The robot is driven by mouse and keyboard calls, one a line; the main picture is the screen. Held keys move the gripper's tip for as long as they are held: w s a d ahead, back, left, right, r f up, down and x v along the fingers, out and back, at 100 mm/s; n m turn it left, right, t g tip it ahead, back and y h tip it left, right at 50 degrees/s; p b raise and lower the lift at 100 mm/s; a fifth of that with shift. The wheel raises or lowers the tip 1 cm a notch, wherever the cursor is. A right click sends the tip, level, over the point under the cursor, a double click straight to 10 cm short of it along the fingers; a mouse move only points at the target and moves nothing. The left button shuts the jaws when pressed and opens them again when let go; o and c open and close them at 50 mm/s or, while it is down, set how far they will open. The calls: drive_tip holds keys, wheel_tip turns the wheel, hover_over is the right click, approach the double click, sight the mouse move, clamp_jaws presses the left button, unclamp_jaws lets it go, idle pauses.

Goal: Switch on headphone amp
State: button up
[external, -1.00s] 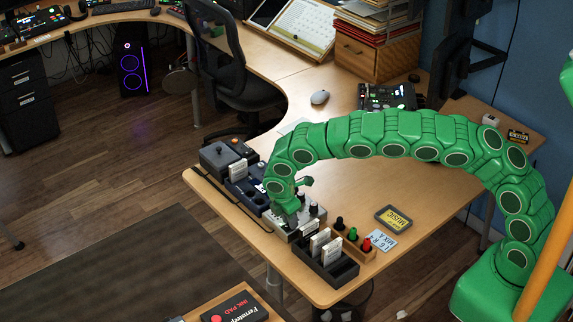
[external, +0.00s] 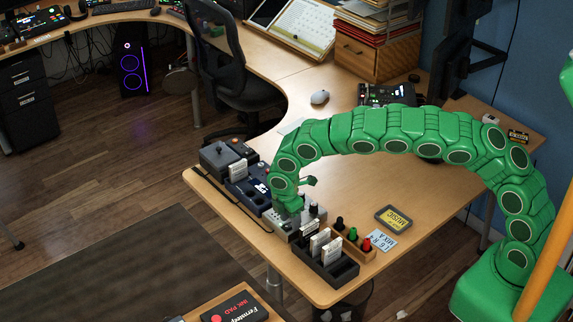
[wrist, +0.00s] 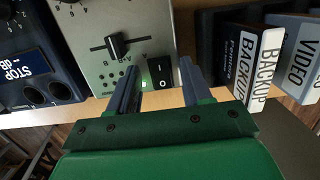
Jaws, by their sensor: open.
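A light grey metal unit (wrist: 100,25) with a knob, a slider and a black rocker switch (wrist: 160,72) marked I and O fills the middle of the wrist view. I take it for the headphone amp, though I can read no name on it. It also shows in the external view (external: 311,222), partly covered by my arm. My gripper (wrist: 159,68) is open, with one finger on each side of the rocker and nothing held. I cannot tell whether a finger touches it. A small green glow shows at the rocker's left edge. My gripper (external: 289,217) is over the unit in the external view.
A dark blue device (wrist: 35,65) with a lit display stands left of the unit. A black holder (external: 340,270) with labelled cases stands on its other side, close to my right finger. Coloured pegs in a wooden block (external: 352,238) are nearby. The desk (external: 355,195) beneath my arm is mostly clear.

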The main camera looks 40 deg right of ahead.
sight(288, 226)
drive_tip(key=shift+r, duration=0.1)
wheel_tip(288, 226, up, 8)
drive_tip(key=a, duration=0.1)
drive_tip(key=shift+f, duration=0.25)
idle(0.5)
